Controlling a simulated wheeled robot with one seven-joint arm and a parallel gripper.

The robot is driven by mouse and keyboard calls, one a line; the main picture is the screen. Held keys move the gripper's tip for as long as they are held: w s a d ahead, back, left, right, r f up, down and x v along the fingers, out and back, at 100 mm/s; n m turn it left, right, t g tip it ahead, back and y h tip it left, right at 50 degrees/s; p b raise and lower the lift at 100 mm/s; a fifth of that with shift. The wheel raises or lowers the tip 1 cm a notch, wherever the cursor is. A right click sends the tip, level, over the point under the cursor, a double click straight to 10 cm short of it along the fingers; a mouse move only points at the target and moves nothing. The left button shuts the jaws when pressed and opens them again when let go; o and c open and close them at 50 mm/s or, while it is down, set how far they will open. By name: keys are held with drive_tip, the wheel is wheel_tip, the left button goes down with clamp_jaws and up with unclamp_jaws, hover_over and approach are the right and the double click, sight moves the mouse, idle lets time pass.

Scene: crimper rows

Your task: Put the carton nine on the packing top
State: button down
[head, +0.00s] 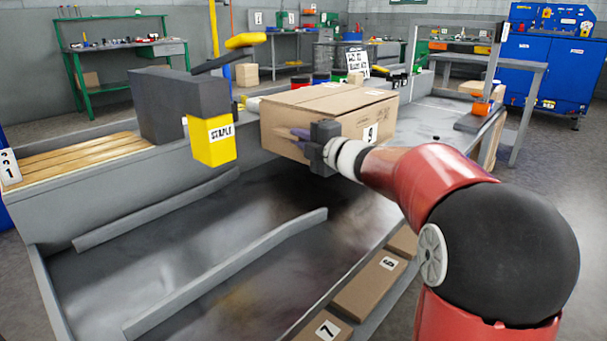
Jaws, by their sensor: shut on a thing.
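The carton nine (330,100) is a brown cardboard box with a white "9" label on its near side. It is at the centre of the head view, beyond the near grey trough. My gripper (302,138) is shut on the near side of the carton, and part of its fingers shows against the cardboard. The carton looks level. I cannot tell whether its underside touches anything. A grey bench top (428,122), which may be the packing top, extends behind and right of the carton, partly hidden by it and my arm.
Cartons marked 6 (368,287) and 7 (325,329) lie along the near right edge. Small jars and a sign (357,62) stand behind the carton.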

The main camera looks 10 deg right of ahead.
drive_tip(key=shift+f+b, duration=0.75)
drive_tip(key=shift+f, duration=2.75)
drive_tip(key=c, duration=1.5)
unclamp_jaws()
drive_tip(key=v, duration=1.2)
